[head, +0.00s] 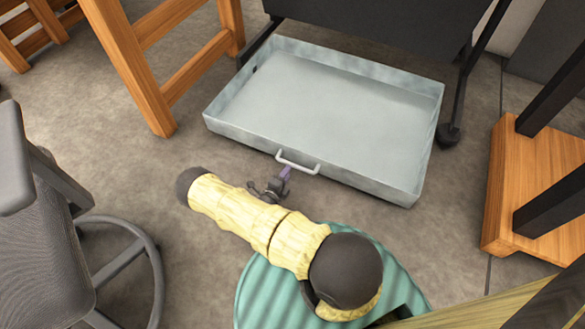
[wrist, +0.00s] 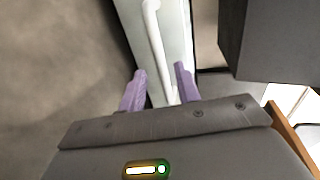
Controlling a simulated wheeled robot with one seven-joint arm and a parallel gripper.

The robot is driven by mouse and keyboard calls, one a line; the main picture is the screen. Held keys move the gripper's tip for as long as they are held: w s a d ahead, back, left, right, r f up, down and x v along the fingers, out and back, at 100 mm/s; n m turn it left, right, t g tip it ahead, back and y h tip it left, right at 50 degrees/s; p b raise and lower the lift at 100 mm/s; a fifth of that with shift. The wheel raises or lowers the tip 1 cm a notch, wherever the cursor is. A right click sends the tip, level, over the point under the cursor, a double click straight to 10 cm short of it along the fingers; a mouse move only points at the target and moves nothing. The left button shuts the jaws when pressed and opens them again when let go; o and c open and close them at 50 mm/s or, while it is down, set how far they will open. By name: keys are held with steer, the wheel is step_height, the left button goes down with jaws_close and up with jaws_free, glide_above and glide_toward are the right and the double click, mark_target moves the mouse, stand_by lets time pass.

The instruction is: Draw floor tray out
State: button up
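The floor tray (head: 330,160) is a shallow, pale grey-blue, empty metal tray low over the floor, extending from beneath a dark cabinet. Its white bar handle (head: 298,163) is on the near wall; the handle (wrist: 153,35) also shows in the wrist view. My gripper (head: 287,172) is at the left part of the handle. In the wrist view, the purple fingers of my gripper (wrist: 161,72) are apart, with the lower end of the handle appearing between them and gaps visible beside it. I see no clear contact.
The dark cabinet (head: 385,30) stands over the tray's far end, with a caster leg (head: 448,133) at right. A wooden frame (head: 135,65) is at left, a wooden block (head: 530,180) at right. A grey chair (head: 40,200) is near left. Floor in front of the tray is partly clear.

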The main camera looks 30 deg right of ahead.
mark_target(292, 164)
steer(key=b+x, duration=0.2)
steer(key=x, duration=0.4)
steer(key=shift+d, duration=0.1)
jaws_close()
